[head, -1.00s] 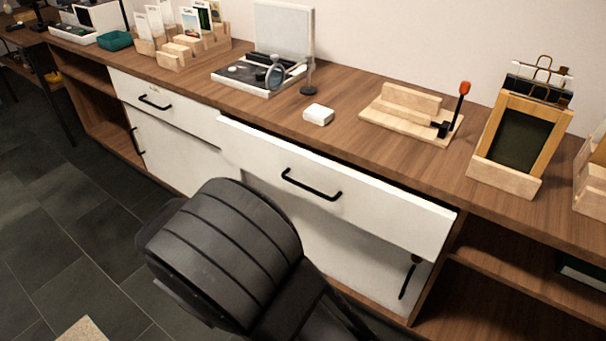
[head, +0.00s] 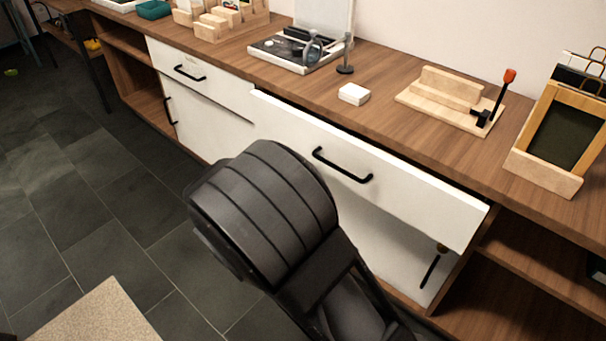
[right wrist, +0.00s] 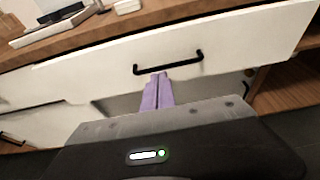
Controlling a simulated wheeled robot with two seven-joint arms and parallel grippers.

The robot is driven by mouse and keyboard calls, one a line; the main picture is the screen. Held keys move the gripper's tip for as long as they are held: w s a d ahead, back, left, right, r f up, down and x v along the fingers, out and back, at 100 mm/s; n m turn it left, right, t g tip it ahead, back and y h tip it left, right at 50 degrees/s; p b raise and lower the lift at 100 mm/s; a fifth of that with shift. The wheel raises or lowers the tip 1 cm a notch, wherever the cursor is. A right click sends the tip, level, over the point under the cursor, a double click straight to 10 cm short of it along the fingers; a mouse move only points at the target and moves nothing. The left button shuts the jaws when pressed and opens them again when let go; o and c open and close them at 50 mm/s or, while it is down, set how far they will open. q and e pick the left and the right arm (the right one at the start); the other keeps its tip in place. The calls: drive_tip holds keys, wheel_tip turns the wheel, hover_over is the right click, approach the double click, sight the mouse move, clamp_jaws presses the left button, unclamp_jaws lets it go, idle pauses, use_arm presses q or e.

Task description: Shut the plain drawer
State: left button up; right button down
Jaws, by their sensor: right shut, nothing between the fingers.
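The plain drawer (head: 400,192) is the white right-hand front with a black bar handle (head: 342,166). It stands partly pulled out, with a dark gap behind its top edge. In the right wrist view the drawer front (right wrist: 235,45) spans the picture, with its handle (right wrist: 168,64) near the middle. My right gripper (right wrist: 158,76) has its purple fingers together and empty. The fingertips appear just below the handle; I cannot tell if they touch the front. In the head view my dark arm hides part of the drawer's lower left. My left gripper is out of view.
A second white drawer (head: 195,75) on the left looks closed. The wooden top (head: 300,85) holds a white box (head: 354,94), a wooden stand with a red-tipped lever (head: 450,100) and a framed board (head: 555,140). A speckled surface (head: 95,318) is at lower left. Dark floor tiles are clear.

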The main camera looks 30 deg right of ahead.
sight(341, 148)
drive_tip(key=b+x, duration=0.1)
drive_tip(key=x, duration=0.2)
drive_tip(key=b+x, duration=0.1)
drive_tip(key=x, duration=0.3)
drive_tip(key=b+x, duration=0.1)
drive_tip(key=x, duration=0.2)
drive_tip(key=shift+w+d+r, duration=0.1)
drive_tip(key=shift+d+r, duration=0.25)
drive_tip(key=shift+w+d, duration=0.1)
drive_tip(key=shift+d, duration=0.3)
drive_tip(key=shift+r, duration=0.1)
drive_tip(key=d, duration=0.2)
drive_tip(key=w+d, duration=0.1)
drive_tip(key=d, duration=0.1)
drive_tip(key=shift+w+d+p, duration=0.15)
drive_tip(key=shift+d+p, duration=0.1)
drive_tip(key=shift+p, duration=0.05)
drive_tip(key=shift+r, duration=0.2)
drive_tip(key=shift+d, duration=0.1)
